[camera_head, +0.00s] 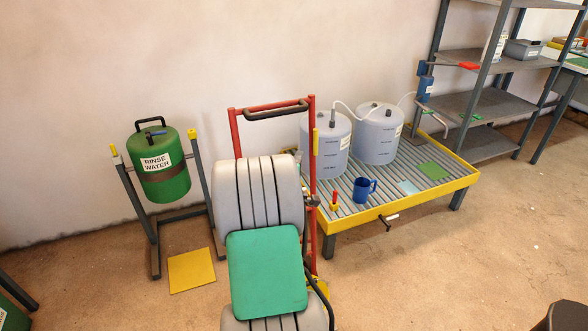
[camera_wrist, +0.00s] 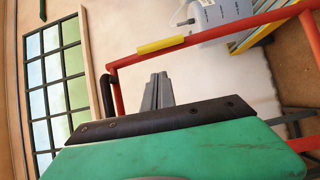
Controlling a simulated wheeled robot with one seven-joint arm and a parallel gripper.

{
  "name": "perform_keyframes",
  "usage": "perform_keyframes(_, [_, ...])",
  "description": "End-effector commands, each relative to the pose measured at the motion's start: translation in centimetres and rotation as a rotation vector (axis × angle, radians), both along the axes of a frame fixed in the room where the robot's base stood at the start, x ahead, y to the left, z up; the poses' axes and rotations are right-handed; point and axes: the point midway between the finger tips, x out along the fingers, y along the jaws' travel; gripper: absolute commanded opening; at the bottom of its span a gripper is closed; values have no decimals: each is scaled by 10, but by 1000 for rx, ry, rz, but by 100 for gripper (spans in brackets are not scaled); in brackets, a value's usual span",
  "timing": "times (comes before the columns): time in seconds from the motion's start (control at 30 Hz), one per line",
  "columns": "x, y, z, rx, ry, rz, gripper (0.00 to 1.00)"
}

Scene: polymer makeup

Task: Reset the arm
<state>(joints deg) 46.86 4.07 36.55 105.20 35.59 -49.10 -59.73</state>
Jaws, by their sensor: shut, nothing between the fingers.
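My gripper (camera_wrist: 159,78) shows in the wrist view as two grey fingers close together, pointing up in the picture. It is shut and empty. A black strip with screws and a worn green surface fill the lower part of that view, in front of the finger bases. I cannot make out the fingers in the head view. A red frame (camera_wrist: 225,38) with a yellow sleeve and a black grip crosses the wrist view behind the fingers. I cannot tell how far the fingers are from it. The same red frame (camera_head: 312,135) stands upright near the middle of the head view.
A green rinse water drum (camera_head: 163,180) hangs on a grey stand at left. A low yellow-edged slatted platform (camera_head: 400,207) at right bears two pale containers (camera_head: 326,150) and a blue mug (camera_head: 362,191). Grey shelves (camera_head: 485,105) stand behind it. Floor at front right is mostly clear.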

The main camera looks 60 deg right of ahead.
Motion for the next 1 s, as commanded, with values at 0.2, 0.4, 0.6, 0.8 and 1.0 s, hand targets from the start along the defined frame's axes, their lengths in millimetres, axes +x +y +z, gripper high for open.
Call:
perform_keyframes(0.2, [-10, 39, -2, 2, 1, 8, 0])
perform_keyframes(0.4, [-8, 48, 5, 31, -24, 9, 0])
perform_keyframes(0.6, [57, 137, 42, 477, -262, 60, 0])
perform_keyframes(0.8, [88, 309, 61, 1052, -303, 83, 0])
perform_keyframes(1.0, [39, 467, 92, 1429, -101, 37, 0])
